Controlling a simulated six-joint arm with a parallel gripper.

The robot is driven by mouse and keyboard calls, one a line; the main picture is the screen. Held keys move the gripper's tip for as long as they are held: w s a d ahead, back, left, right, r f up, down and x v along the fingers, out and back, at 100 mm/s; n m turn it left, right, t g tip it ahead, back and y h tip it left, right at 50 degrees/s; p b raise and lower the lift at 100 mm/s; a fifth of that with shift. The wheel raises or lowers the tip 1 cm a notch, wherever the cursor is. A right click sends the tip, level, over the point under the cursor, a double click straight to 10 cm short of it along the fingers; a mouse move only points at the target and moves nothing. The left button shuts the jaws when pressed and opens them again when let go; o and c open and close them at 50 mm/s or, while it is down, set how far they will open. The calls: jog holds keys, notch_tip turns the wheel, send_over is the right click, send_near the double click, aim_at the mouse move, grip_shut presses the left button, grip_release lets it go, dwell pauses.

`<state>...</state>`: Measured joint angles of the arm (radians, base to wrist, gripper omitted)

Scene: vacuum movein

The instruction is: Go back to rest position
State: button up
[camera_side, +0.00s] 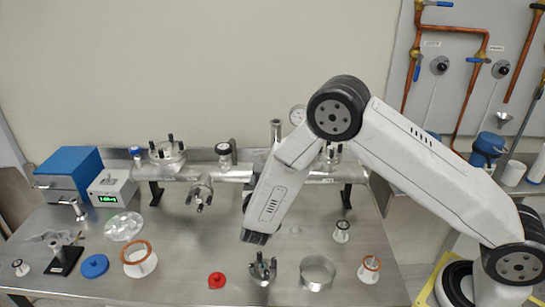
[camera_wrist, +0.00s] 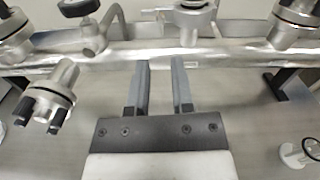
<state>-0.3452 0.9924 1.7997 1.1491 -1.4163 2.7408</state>
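My gripper (camera_wrist: 160,64) shows in the wrist view with its two grey fingers parallel and clearly apart. Nothing is between them. The fingertips point toward the horizontal metal vacuum pipe (camera_wrist: 225,56) at the back; whether they touch it is not clear. In the side view my arm bends at a high elbow and its forearm hangs down over the middle of the steel table (camera_side: 200,255). The forearm hides part of the pipe, and the fingers are not clearly visible in that view.
The pipe carries a flanged side port (camera_side: 200,193) and several fittings. Along the front stand a red knob part (camera_side: 217,280), a clamp (camera_side: 262,269), a metal ring (camera_side: 317,271) and white flanged pieces (camera_side: 139,262). A blue box (camera_side: 70,172) and a gauge display (camera_side: 112,188) stand at left.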

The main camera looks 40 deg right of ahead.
jog(key=s+d+r+m+g+y, duration=0.1)
jog(key=s+m+g+y, duration=0.4)
jog(key=s+m, duration=0.7)
jog(key=s+d+r+m+g+y, duration=0.1)
jog(key=s+m+g+y, duration=0.4)
jog(key=s+m, duration=0.7)
jog(key=r+m+y, duration=0.1)
jog(key=m+y, duration=0.1)
jog(key=m, duration=0.2)
jog(key=shift+s+r+y, duration=0.25)
jog(key=shift+r+y, duration=0.15)
